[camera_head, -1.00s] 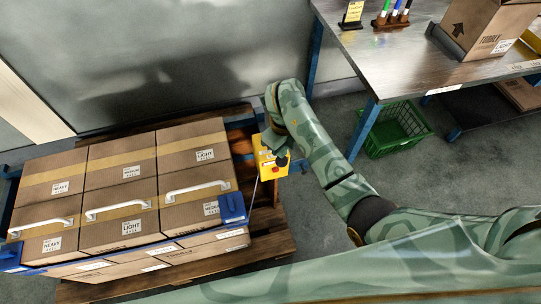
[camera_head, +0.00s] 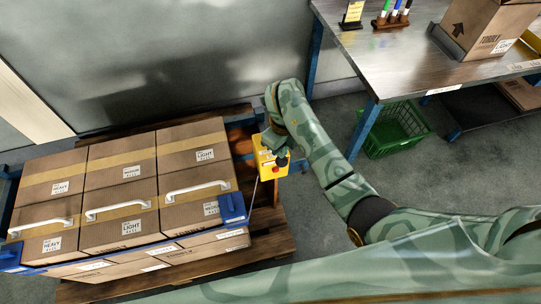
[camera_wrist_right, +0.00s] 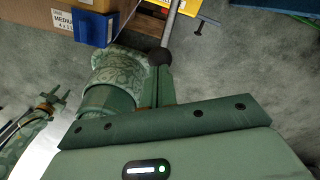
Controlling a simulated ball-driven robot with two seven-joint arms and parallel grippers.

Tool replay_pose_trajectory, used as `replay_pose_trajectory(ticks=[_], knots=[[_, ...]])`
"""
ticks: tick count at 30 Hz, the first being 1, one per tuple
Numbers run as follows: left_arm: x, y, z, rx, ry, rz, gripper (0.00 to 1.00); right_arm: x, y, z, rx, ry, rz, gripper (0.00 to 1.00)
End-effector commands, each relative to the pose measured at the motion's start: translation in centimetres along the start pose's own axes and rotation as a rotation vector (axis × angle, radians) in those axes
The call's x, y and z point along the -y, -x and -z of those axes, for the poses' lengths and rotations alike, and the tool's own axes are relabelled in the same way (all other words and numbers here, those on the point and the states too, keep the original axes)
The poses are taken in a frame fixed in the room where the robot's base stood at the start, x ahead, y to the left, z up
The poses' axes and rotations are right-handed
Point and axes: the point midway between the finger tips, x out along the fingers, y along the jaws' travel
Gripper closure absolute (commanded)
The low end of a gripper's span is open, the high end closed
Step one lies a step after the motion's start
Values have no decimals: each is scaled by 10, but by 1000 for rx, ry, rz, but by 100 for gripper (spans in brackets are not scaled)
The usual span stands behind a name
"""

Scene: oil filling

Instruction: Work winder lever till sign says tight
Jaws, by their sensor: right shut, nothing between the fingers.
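The winder (camera_head: 268,166) is a yellow box with a red button, beside the right end of the carton stack. A grey rod (camera_wrist_right: 172,25), which looks like its lever, runs down from the top of the right wrist view to a black ball knob (camera_wrist_right: 158,57). My right gripper (camera_head: 280,145) is at the winder and hides part of it. Its shut fingers (camera_wrist_right: 158,85) are at the knob, with nothing gripped; whether they touch it I cannot tell. A yellow card sign (camera_head: 354,12) stands on the workbench, its words too small to read.
Strapped cartons (camera_head: 128,196) with white handles and blue corner pieces stand on a wooden pallet (camera_head: 272,236) at the left. A workbench (camera_head: 400,52) stands at the upper right, with a green crate (camera_head: 395,132) beneath it. Floor right of my forearm is clear.

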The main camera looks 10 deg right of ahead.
Motion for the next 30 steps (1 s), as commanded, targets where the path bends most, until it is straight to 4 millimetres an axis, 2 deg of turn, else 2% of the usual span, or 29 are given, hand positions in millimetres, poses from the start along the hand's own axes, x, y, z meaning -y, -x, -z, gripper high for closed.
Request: replay_pose_trajectory(ticks=[5,30], knots=[[0,-6,-2,3,0,-1,61,-1,-10,1,-1,0,-2,100],[-6,-55,-17,32,0,-11,61,-9,-95,16,-3,0,-3,100]])
